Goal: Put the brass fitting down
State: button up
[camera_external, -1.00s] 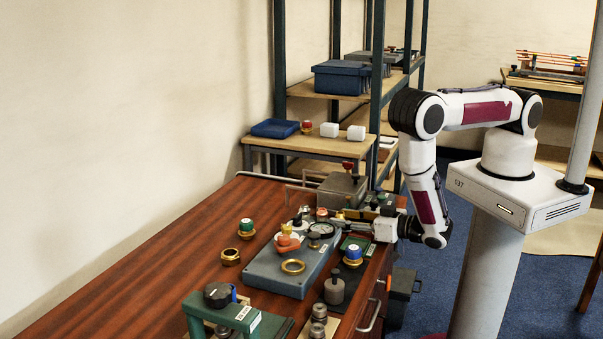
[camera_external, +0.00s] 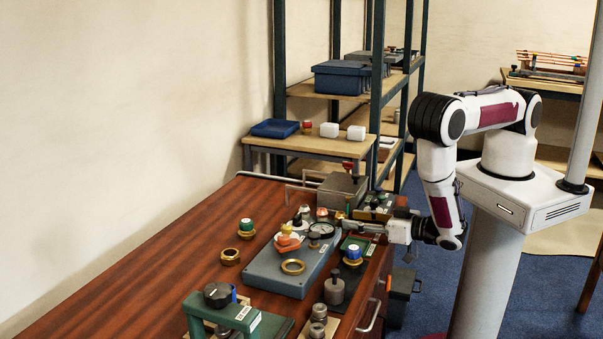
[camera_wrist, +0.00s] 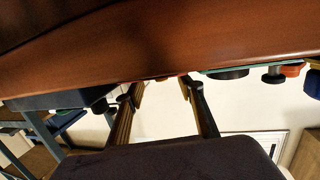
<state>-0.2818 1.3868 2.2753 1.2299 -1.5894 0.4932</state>
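Several brass-coloured fittings stand on the wooden bench in the external view: one with a green top (camera_external: 246,229), a plain one (camera_external: 230,257) and one with a blue top (camera_external: 353,255) near the right edge. I cannot tell which one the task means. A brass ring (camera_external: 292,267) lies on the blue-grey plate (camera_external: 268,270). My gripper (camera_external: 364,226) points left over the bench's right edge, behind the blue-topped fitting. In the wrist view its two fingers (camera_wrist: 160,92) stand apart with nothing visible between them. The fingertips are small in the external view.
A gauge (camera_external: 321,229) and an orange-white part (camera_external: 288,240) sit on or near the plate. A grey box (camera_external: 342,190) stands behind. A green stand (camera_external: 222,313) is at the front. The bench's left side (camera_external: 160,270) is clear.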

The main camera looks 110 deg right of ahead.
jog(key=shift+v, duration=2)
jog(key=shift+r, duration=0.1)
jog(key=shift+w, duration=0.15)
